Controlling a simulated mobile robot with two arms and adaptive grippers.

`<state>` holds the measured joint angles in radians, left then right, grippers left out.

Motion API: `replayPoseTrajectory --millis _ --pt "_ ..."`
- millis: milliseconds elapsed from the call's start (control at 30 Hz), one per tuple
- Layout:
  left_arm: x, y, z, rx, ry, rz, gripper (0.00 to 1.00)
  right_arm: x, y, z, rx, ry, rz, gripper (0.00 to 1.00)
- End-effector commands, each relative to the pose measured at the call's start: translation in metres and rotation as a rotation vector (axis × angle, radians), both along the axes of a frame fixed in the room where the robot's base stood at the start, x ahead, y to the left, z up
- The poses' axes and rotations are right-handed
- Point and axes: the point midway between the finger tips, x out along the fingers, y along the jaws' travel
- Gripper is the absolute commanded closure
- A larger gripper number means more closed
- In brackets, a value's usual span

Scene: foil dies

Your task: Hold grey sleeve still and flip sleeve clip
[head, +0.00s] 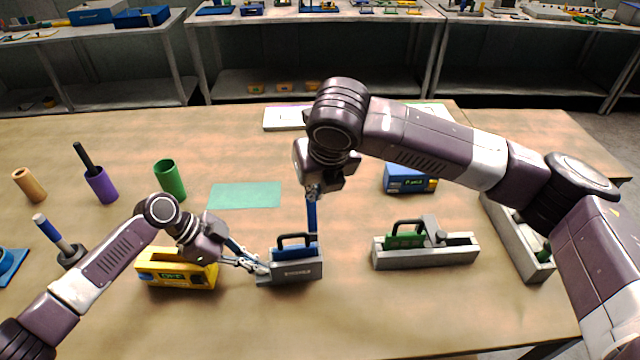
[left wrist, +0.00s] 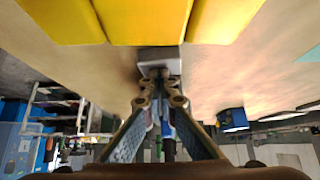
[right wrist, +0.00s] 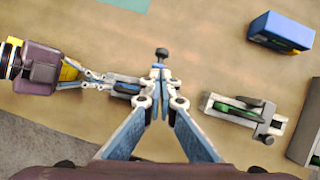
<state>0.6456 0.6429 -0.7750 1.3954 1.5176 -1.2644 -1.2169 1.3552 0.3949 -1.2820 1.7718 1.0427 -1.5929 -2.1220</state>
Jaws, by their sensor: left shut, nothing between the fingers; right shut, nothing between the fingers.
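The grey sleeve (head: 290,271) stands on the table with a blue die (head: 293,251) with a dark handle in it. It also shows in the right wrist view (right wrist: 117,79). My left gripper (head: 262,270) is shut at the sleeve's left end; I cannot tell whether it touches. My right gripper (head: 312,235) points down, shut, at the sleeve's right end. In the right wrist view a dark-topped piece, apparently the sleeve clip (right wrist: 162,55), shows just beyond its fingertips. The fingers partly hide it, so its exact position and any contact are unclear.
A yellow block (head: 170,272) stands left of the sleeve, close under my left gripper. A second sleeve (head: 400,260) with a green die stands to the right. A blue box (head: 405,180) and green mat (head: 245,195) lie behind. The table's front edge is clear.

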Motion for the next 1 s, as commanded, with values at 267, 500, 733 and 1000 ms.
replayPoseTrajectory --millis 267,500,733,1000 --pt "-0.001 0.002 -0.004 0.008 0.003 0.002 1.0 0.011 0.003 -0.012 0.001 0.001 0.0 1.0" --pt "-0.001 0.002 -0.004 0.007 0.003 0.002 1.0 0.011 0.003 -0.012 0.001 0.0 0.0 1.0" --pt "-0.001 0.002 -0.004 0.007 0.003 0.002 1.0 0.027 0.005 -0.012 0.001 0.001 -0.003 1.0" --pt "-0.001 0.002 -0.004 0.007 0.003 0.002 1.0 0.039 0.006 -0.014 0.001 0.0 0.0 1.0"
